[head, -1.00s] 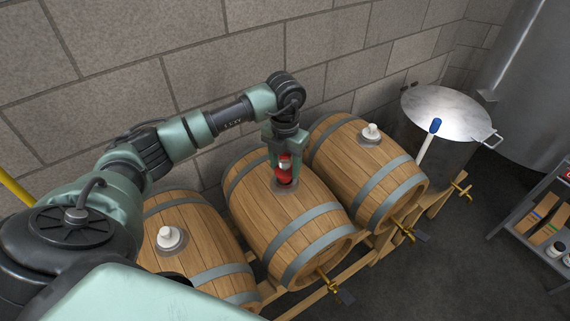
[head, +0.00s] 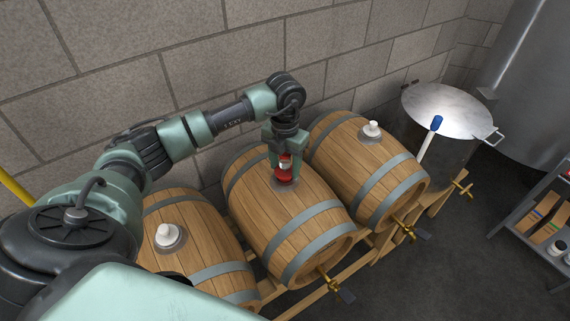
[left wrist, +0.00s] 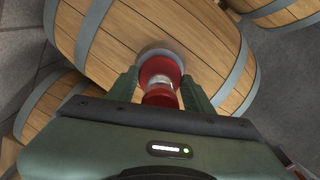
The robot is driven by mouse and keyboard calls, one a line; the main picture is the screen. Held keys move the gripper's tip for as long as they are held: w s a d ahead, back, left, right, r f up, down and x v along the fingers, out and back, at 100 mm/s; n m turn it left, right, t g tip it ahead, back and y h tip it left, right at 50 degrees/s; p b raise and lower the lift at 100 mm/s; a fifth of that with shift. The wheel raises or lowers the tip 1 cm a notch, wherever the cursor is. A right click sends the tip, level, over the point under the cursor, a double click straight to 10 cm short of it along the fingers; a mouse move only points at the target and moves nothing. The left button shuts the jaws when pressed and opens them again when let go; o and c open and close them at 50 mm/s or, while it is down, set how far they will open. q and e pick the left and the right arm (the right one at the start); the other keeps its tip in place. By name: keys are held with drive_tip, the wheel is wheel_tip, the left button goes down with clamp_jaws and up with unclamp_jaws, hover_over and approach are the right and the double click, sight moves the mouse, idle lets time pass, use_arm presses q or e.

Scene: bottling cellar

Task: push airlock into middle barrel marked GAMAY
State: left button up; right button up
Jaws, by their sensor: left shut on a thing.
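The airlock (head: 284,174) is red with a clear and whitish middle part. My left gripper (head: 285,163) is shut on it, above the bung plate on top of the middle barrel (head: 290,222). In the left wrist view the airlock (left wrist: 160,72) stands between the two fingers of the gripper (left wrist: 163,88). Its lower end meets the round grey bung plate (left wrist: 150,52) of the barrel (left wrist: 205,50); how deep it sits is hidden. No GAMAY marking can be read in these frames. My right gripper is not in view.
Barrels stand on the left (head: 200,240) and right (head: 365,170), each with a white stopper on top. A wooden rack (head: 375,250) with taps runs along the front. A lidded metal pot (head: 447,110) and a shelf (head: 540,215) stand at right. The block wall is close behind.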

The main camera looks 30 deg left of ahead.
use_arm(q)
drive_tip(key=shift+f+b, duration=0.5)
drive_tip(key=shift+f, duration=0.05)
idle(0.6)
drive_tip(key=o, duration=1.4)
drive_tip(key=shift+o, duration=0.2)
drive_tip(key=o, duration=0.5)
drive_tip(key=shift+r+p, duration=2.55)
drive_tip(key=shift+r, duration=1.5)
